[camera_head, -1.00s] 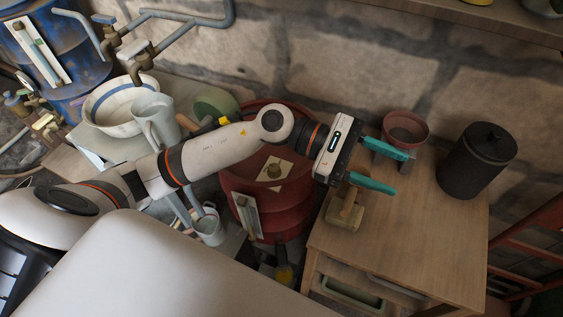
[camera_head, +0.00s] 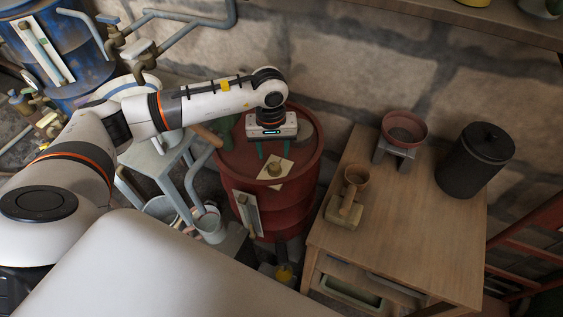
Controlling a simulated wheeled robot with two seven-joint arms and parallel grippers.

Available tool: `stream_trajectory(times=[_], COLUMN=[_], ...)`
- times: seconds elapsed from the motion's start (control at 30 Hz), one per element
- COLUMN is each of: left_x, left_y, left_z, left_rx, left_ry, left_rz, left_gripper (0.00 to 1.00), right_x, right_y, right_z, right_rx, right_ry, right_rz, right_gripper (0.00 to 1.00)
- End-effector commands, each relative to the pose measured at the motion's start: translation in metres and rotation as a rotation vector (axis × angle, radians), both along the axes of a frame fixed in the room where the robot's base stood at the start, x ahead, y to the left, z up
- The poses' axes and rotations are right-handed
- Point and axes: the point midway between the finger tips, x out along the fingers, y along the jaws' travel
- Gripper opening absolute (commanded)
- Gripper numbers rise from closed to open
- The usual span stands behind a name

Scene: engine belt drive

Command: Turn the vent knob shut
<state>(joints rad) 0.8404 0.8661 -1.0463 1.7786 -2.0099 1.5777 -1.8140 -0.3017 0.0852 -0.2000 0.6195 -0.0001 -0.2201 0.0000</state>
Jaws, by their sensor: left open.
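The vent knob (camera_head: 275,170) is a small brass-coloured knob on a pale square plate (camera_head: 288,178) on top of the red drum (camera_head: 308,160). My left gripper (camera_head: 272,152) points down over the drum top, just behind the knob in the picture. Its teal fingers are apart, one on each side and partly hidden by the gripper body. I cannot tell whether the fingertips touch the plate. Nothing shows between them. My right gripper is not in view.
A wooden cabinet (camera_head: 420,230) stands right of the drum, with a black canister (camera_head: 476,160), a red bowl on a stand (camera_head: 404,128) and a wooden scoop-like piece (camera_head: 347,205). A blue drum (camera_head: 50,50) and pipes are at upper left. A stone wall is behind.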

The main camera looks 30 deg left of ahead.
Motion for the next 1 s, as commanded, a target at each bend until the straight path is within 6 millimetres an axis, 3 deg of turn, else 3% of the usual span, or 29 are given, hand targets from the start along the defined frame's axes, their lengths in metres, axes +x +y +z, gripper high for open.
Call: stream_trajectory(times=[0.1,0.3,0.7,0.77,1.0], left_x=[-0.001,0.000,0.000,0.000,0.000], left_y=[-0.001,-0.001,-0.001,-0.001,-0.001], left_z=[-0.024,-0.050,-0.060,-0.060,-0.059], left_rx=[-0.002,-0.005,-0.004,-0.004,-0.004], left_ry=[0.005,0.002,0.000,0.000,0.000], left_rz=[0.000,0.001,0.000,0.000,0.000], left_gripper=[0.50,0.50,0.50,0.43,0.05], right_x=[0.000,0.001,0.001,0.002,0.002], right_y=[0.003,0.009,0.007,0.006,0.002], right_z=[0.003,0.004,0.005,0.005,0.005], right_rx=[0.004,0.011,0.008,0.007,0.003], right_ry=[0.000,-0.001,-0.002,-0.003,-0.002], right_rz=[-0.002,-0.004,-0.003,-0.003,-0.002], right_gripper=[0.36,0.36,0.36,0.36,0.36])
